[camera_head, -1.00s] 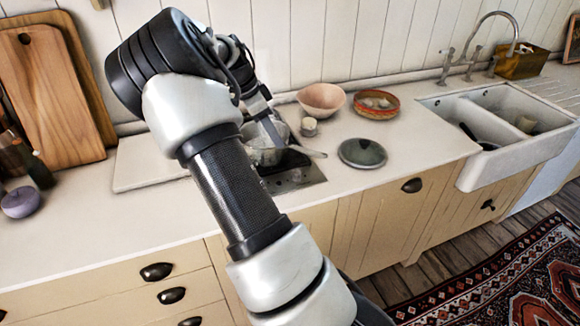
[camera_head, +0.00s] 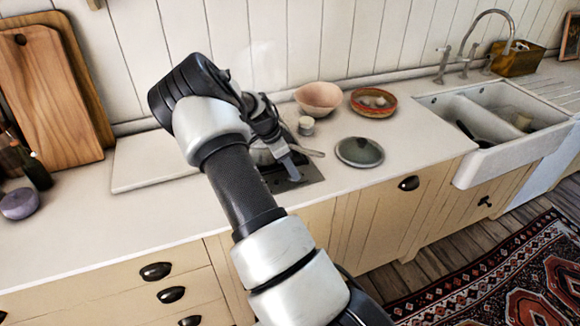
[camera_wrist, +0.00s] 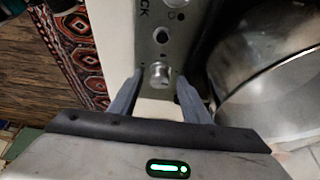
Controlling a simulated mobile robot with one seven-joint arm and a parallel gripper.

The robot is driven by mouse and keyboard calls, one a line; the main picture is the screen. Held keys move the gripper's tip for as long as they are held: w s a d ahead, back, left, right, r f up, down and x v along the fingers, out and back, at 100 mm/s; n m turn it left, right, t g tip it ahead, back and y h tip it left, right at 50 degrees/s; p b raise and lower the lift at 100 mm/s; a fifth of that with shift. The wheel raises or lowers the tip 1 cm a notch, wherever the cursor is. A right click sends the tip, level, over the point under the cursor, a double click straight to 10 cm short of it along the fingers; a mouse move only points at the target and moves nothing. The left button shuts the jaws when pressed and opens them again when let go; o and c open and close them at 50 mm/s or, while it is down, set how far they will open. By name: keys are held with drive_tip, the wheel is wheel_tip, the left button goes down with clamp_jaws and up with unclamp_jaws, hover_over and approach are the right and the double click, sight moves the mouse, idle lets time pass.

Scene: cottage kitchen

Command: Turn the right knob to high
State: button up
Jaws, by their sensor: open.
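The hob's control panel (camera_wrist: 185,38) shows in the wrist view with two round metal knobs. The lower one, the right knob (camera_wrist: 160,73), sits between the tips of my gripper (camera_wrist: 158,80). My gripper is open, with one finger on each side of the knob. I cannot tell whether either finger touches it. In the head view my gripper (camera_head: 292,172) points down at the front of the hob (camera_head: 310,176), and the knobs are hidden there.
A metal pot (camera_wrist: 265,70) is close to the right finger; in the head view my arm partly covers it (camera_head: 260,155). A round grey-green lid or plate (camera_head: 360,152), a small cup (camera_head: 306,126) and two bowls (camera_head: 320,98) (camera_head: 373,103) stand right of the hob.

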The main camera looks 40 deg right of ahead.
drive_tip(key=c, duration=1)
drive_tip(key=shift+c, duration=0.2)
drive_tip(key=shift+f+n+b, duration=0.1)
drive_tip(key=shift+n+b, duration=0.3)
drive_tip(key=shift+s+f+n+t+b, duration=0.15)
drive_tip(key=shift+n+t+b, duration=0.35)
drive_tip(key=shift+n+b, duration=0.5)
drive_tip(key=n+b, duration=0.1)
drive_tip(key=n+t+b, duration=0.1)
drive_tip(key=n+b, duration=0.1)
drive_tip(key=n+t+b, duration=0.1)
drive_tip(key=n, duration=0.1)
drive_tip(key=shift+s+d+b, duration=0.1)
drive_tip(key=shift+s+b, duration=0.25)
drive_tip(key=n+b, duration=0.2)
drive_tip(key=n+t+y+b, duration=0.1)
drive_tip(key=n+b, duration=0.1)
drive_tip(key=shift+s+d+n+t, duration=0.2)
drive_tip(key=shift+n+t, duration=0.1)
drive_tip(key=shift+n, duration=0.1)
drive_tip(key=shift+s+d+r+n+t+y+b, duration=0.15)
drive_tip(key=shift+n+y+b, duration=0.2)
drive_tip(key=shift+n+b, duration=0.4)
drive_tip(key=shift+w+a+r+n+t+y+b, duration=0.15)
drive_tip(key=shift+n+y+b, duration=0.25)
drive_tip(key=shift+n, duration=0.65)
drive_tip(key=shift+s+d, duration=0.1)
